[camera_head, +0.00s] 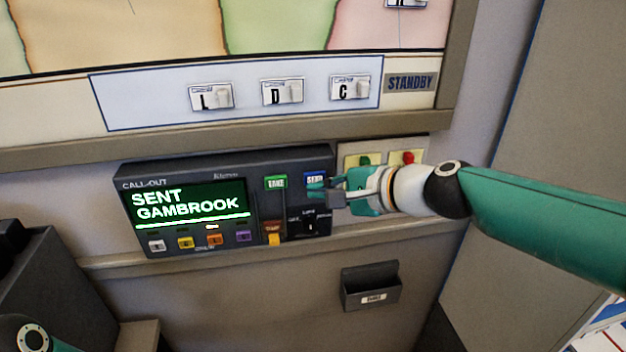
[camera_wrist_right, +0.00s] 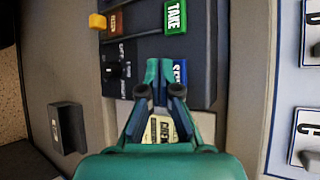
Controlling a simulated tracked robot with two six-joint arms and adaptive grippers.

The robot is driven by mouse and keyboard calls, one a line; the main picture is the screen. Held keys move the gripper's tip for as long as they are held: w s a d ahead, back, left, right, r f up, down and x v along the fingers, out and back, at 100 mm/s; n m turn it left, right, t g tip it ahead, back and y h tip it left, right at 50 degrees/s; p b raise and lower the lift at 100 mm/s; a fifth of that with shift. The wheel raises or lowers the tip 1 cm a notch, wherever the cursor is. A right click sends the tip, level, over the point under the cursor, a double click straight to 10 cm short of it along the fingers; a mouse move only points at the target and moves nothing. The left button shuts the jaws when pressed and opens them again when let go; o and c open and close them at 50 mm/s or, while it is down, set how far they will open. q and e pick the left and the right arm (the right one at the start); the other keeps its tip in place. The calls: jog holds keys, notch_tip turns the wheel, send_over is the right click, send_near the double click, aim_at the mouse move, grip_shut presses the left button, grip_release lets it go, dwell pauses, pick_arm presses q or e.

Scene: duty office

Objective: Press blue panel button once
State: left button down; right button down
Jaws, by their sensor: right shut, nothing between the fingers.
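The call-out panel (camera_head: 290,165) is a dark box on the wall ledge, its screen (camera_head: 188,205) reading "SENT GAMBROOK" in green-white letters. The blue button (camera_head: 314,177), marked SEND, is at its upper right, beside the green TAKE button (camera_head: 275,182). The blue button also shows in the right wrist view (camera_wrist_right: 180,72), partly covered by the fingertips. My right gripper (camera_head: 318,190) is shut and empty, its tips right at the blue button's lower edge. I cannot tell whether they touch it. My left gripper is out of view; only part of that arm shows at the lower left.
Below the screen are several coloured buttons (camera_head: 214,239). An orange-yellow lever (camera_head: 274,239) and a dark knob lie under TAKE. A plate with green and red buttons (camera_head: 408,158) is behind my right wrist. A small dark wall bin (camera_head: 370,287) hangs below. Switches L, D, C are above.

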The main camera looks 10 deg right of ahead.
jog(key=shift+s+b, duration=0.3)
jog(key=shift+s, duration=2.25)
